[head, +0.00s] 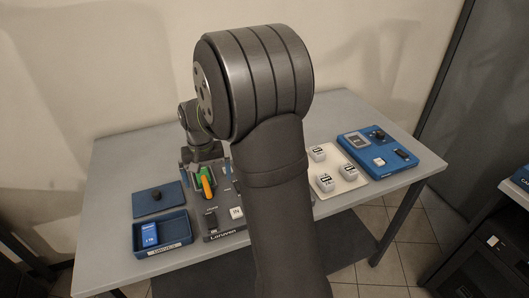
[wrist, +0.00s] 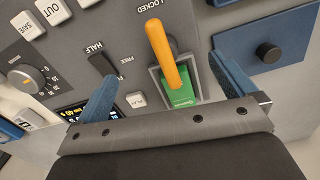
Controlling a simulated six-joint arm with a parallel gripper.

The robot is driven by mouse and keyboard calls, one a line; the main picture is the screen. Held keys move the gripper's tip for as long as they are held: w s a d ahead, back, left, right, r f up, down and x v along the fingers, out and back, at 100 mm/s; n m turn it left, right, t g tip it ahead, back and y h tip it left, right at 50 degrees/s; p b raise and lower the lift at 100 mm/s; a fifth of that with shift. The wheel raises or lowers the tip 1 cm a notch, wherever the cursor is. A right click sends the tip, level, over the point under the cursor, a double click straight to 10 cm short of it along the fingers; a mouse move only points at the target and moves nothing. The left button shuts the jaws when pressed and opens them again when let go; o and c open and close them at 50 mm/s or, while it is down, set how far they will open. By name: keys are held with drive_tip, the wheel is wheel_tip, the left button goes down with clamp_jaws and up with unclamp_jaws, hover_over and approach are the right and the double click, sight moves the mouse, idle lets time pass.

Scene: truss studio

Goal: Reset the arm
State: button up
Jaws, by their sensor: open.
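My gripper (wrist: 162,75) is open and empty, its two blue fingers spread wide. It is over the grey control panel (wrist: 140,40). An orange lever (wrist: 163,48) and a green piece (wrist: 181,92) at its lower end lie between the fingers in the picture. I cannot tell whether either finger touches the panel. The lever also shows in the head view (head: 206,187), beside my arm. My arm hides much of the panel in the head view.
A blue tray (head: 178,247) holding a blue drive (head: 150,233) stands at the front left, with a blue lid (head: 172,197) behind it. A pale tray (head: 345,194) with white blocks and a blue box (head: 405,168) stand at right. Grey table (head: 105,225) is bare at far left.

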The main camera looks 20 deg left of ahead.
drive_tip(key=w+d+r+n, duration=0.1)
drive_tip(key=w+d+r, duration=0.25)
drive_tip(key=r, duration=0.25)
drive_tip(key=w+d+r, duration=0.2)
drive_tip(key=w+r, duration=0.2)
drive_tip(key=r, duration=0.3)
wheel_tip(320, 180, down, 10)
drive_tip(key=shift+s+d+r+g+h, duration=0.2)
drive_tip(key=shift+s+d+g+h, duration=0.1)
drive_tip(key=shift+s+g+h, duration=0.15)
drive_tip(key=shift+r, duration=0.1)
wheel_tip(320, 180, up, 10)
drive_tip(key=shift+w+a, duration=0.4)
drive_tip(key=shift+a, duration=0.05)
drive_tip(key=shift+f, duration=0.2)
